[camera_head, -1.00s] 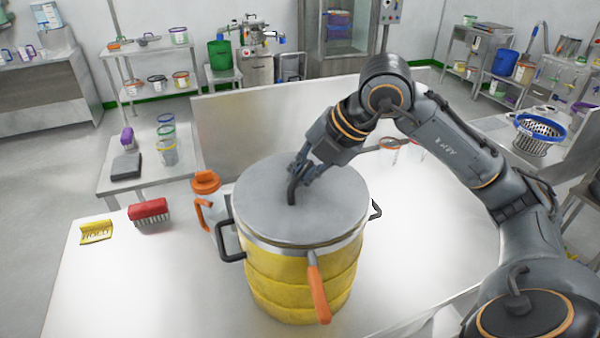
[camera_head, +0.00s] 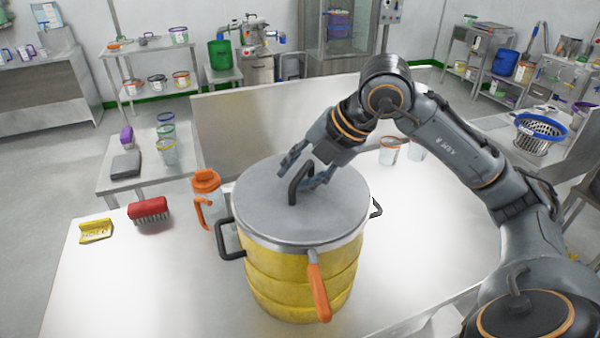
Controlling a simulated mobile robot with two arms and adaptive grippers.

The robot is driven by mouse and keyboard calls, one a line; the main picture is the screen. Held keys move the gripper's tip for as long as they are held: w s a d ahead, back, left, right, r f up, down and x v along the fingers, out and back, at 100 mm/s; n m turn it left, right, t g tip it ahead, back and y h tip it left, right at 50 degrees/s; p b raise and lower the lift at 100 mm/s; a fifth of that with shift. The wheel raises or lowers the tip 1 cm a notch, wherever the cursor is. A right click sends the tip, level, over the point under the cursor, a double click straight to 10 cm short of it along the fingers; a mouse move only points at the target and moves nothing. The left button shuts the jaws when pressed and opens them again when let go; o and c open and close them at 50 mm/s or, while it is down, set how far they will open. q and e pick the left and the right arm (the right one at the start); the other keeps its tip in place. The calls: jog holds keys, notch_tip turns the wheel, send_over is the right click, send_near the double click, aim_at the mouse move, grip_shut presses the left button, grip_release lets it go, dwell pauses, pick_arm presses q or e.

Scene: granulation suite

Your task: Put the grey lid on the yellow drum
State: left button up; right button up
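The yellow drum (camera_head: 297,287) stands upright on the steel table in front of me, with dark side handles and an orange-handled tool at its front rim. The grey lid (camera_head: 330,213) lies flat over the drum's top, its dark loop handle (camera_head: 296,180) standing up near the middle. My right gripper (camera_head: 308,172) is just above the lid at the handle. Its fingers are spread apart, one on each side of the handle, not closed on it. My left gripper is not in view.
Behind my arm is a clear cup with a red rim (camera_head: 389,151). The table's left front is clear.

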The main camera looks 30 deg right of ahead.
jog(key=v, duration=1.2)
jog(key=shift+f, duration=0.1)
